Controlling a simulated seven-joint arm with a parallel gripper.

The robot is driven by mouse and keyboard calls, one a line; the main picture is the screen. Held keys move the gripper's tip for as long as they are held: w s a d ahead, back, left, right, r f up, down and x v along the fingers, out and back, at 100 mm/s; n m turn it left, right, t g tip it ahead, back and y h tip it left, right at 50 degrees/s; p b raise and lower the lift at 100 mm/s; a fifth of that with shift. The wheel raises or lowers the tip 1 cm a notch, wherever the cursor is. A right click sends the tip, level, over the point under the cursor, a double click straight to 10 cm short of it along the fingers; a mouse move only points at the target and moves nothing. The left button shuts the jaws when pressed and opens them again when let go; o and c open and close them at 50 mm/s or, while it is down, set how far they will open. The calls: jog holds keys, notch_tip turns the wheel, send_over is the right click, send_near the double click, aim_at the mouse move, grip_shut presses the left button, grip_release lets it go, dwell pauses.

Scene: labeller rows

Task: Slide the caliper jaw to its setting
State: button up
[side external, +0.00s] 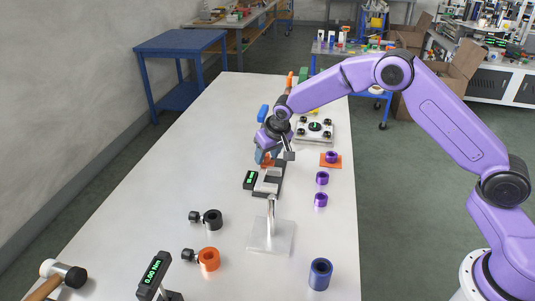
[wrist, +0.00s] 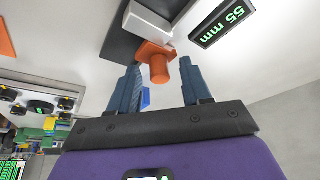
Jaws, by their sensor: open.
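The caliper is a dark bar (side external: 279,187) with a pale jaw block (side external: 269,182), near the middle of the bench in the side view. In the wrist view its pale block (wrist: 147,22) carries an orange plate with a round orange knob (wrist: 158,68). The display (wrist: 222,22) reads 55 mm; it also shows in the side view (side external: 250,180). My gripper (wrist: 160,64) is open, with its blue fingers on either side of the knob and a visible gap at each. In the side view my gripper (side external: 265,156) is at the far end of the caliper, partly hidden by my wrist.
A clear stand (side external: 270,236) is in front of the caliper. Purple rings (side external: 321,199) and an orange mat (side external: 331,160) lie to its right, and a metal fixture plate (side external: 314,131) behind. Black and orange cylinders (side external: 208,259) lie front left.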

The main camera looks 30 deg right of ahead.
jog(key=shift+c, duration=0.3)
grip_shut()
jog(key=shift+s+a, duration=1.95)
jog(key=shift+o, duration=0.3)
grip_release()
jog(key=v, duration=1.7)
jog(key=shift+r, duration=0.25)
